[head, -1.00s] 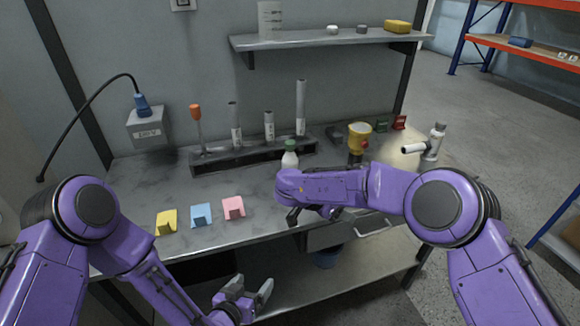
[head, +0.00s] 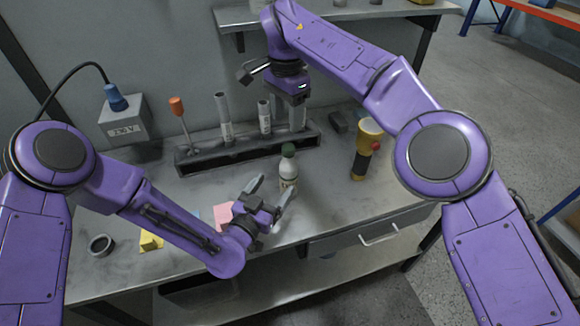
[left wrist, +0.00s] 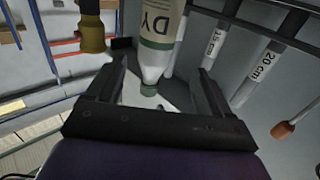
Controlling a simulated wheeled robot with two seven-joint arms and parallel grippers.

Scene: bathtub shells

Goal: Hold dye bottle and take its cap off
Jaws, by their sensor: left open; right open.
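My right gripper (head: 250,73) is raised above the rack, up and left of the bottle, open and empty.
A dark rack (head: 200,160) with tubes and an orange-topped tool stands behind the bottle. A yellow flashlight (head: 364,150) stands to its right. A wall shelf (head: 340,14) is close to my right arm.

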